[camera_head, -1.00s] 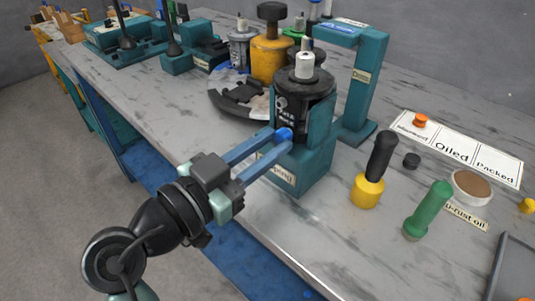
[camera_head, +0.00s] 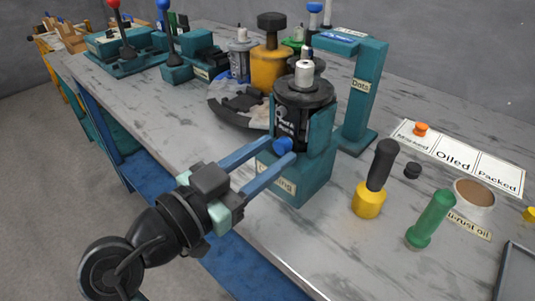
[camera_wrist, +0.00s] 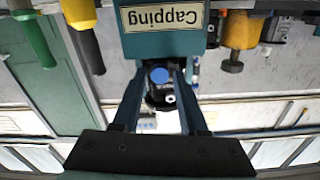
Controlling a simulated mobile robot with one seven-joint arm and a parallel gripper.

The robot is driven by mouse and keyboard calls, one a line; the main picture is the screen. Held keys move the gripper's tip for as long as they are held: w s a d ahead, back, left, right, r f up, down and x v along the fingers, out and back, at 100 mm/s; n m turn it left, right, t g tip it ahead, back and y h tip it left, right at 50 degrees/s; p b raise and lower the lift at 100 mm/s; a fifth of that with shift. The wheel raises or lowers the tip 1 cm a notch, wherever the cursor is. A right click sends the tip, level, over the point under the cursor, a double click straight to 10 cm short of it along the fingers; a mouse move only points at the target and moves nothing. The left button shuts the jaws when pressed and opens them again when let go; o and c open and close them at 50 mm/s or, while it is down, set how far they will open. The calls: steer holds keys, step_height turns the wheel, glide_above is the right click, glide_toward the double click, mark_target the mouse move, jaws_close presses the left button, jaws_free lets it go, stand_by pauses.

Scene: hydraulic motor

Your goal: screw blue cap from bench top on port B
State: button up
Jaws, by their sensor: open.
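The blue cap (camera_head: 283,146) sits on the near side of the dark hydraulic motor (camera_head: 303,92), facing my gripper. The motor stands upright in the teal capping stand (camera_head: 295,178). My gripper (camera_head: 279,150) is open, with its two blue fingers on either side of the cap and small gaps beside it. In the wrist view the cap (camera_wrist: 159,76) shows face-on between the fingertips, against the dark motor body. The port under the cap is hidden, and I cannot read its letter.
A teal post (camera_head: 362,95) rises just right of the motor. A yellow-and-black tool (camera_head: 369,200) and a green-handled tool (camera_head: 430,222) stand to the right. A yellow container (camera_head: 271,62) stands behind the motor. The bench front left of the stand is clear.

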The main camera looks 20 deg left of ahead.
steer(key=n+p, duration=0.2)
steer(key=p, duration=0.1)
steer(key=shift+r+n, duration=0.3)
steer(key=shift+r, duration=0.05)
steer(key=shift+n+p, duration=0.75)
steer(key=shift+n, duration=0.05)
steer(key=n+p, duration=0.5)
steer(key=shift+f, duration=0.1)
steer(key=shift+f+n, duration=0.3)
steer(key=shift+n, duration=0.3)
steer(key=shift+f, duration=0.1)
